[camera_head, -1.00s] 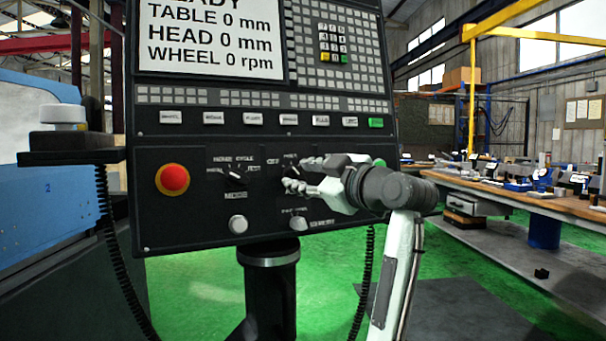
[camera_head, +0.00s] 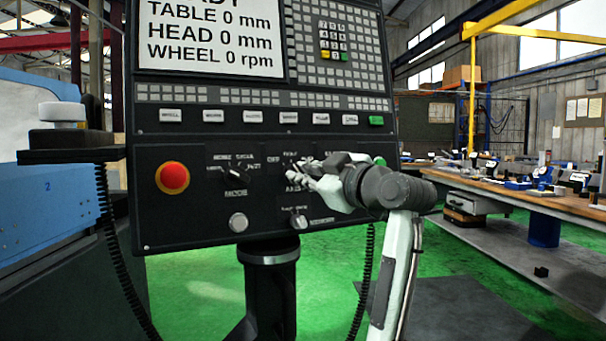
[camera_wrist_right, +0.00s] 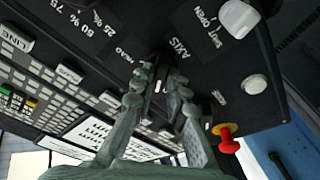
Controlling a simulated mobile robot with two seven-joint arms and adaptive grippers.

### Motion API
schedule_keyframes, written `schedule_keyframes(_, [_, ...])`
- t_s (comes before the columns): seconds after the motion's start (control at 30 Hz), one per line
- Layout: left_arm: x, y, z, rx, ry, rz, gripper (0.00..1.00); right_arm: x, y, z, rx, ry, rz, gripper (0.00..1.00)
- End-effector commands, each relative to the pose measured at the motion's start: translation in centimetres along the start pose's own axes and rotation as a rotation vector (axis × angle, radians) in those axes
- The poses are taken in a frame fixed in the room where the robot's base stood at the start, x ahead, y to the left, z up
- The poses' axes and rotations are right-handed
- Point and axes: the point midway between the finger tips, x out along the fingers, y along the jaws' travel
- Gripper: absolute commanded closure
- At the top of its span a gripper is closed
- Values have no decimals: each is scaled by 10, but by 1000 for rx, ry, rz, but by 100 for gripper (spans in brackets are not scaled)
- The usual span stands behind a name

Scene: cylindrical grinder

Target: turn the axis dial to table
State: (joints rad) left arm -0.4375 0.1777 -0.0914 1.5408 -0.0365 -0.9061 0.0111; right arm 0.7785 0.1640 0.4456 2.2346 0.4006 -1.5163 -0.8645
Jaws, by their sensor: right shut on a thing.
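The axis dial (camera_wrist_right: 160,84) is a small dark knob with a light mark on the black control panel, above the AXIS label in the head view. My right gripper (camera_head: 293,176) reaches it from the right. In the wrist view my right gripper (camera_wrist_right: 165,85) has its two fingertips on either side of the dial, shut on it. The fingers hide most of the dial and some of its position labels, so I cannot tell which position it points to. My left gripper is not in view.
The mode dial (camera_head: 236,175) and red stop button (camera_head: 172,178) are left of the axis dial. A pale round button (camera_head: 238,222) and another knob (camera_head: 298,220) sit below. The screen (camera_head: 210,38) is above. A workbench (camera_head: 540,196) stands at right.

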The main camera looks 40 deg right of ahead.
Motion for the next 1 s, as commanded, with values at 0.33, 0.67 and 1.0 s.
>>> schedule_keyframes(0.33, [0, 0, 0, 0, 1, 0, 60, 0, -2, 1, 236, -3, 53, 100])
schedule_keyframes(0.67, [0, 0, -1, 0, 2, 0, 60, 0, -3, 0, 474, -3, 108, 100])
schedule_keyframes(1.0, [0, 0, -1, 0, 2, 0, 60, 0, -3, 0, 603, -3, 139, 100])
